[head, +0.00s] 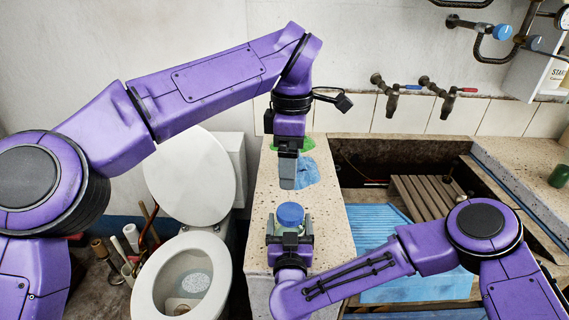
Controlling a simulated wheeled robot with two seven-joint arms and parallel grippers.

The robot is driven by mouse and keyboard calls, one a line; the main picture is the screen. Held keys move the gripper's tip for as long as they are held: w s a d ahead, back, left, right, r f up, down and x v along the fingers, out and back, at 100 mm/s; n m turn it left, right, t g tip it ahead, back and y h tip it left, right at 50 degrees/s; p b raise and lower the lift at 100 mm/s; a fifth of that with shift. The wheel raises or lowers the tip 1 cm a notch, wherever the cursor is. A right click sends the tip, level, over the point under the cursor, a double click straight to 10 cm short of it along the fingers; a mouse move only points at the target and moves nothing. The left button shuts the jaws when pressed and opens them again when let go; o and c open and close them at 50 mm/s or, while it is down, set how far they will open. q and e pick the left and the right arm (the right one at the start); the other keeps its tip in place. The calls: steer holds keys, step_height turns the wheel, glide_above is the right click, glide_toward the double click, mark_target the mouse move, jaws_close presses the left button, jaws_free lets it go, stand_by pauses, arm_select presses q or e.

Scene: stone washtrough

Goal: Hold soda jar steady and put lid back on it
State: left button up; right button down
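The soda jar (306,222) is a small clear jar standing upright on the speckled stone ledge. A round blue lid (290,213) shows on top of it; whether it is fully seated I cannot tell. My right gripper (290,239) comes from the front, with one finger on each side of the jar, and appears closed on its body. My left gripper (288,184) points down above and behind the jar, apart from the lid. Its fingers are seen edge-on, with nothing visible between them; their opening is hidden.
A blue cloth (307,173) and a green item (279,144) lie on the ledge behind. The sunken trough with a wooden rack (418,195) and blue ribbed sheet (372,222) is at right. A toilet (191,180) stands left. Taps (391,100) project from the wall.

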jaws_free()
steer(key=shift+s, duration=0.1)
steer(key=s+b, duration=0.1)
steer(key=s, duration=0.9)
steer(key=shift+s, duration=0.2)
steer(key=shift+r, duration=0.15)
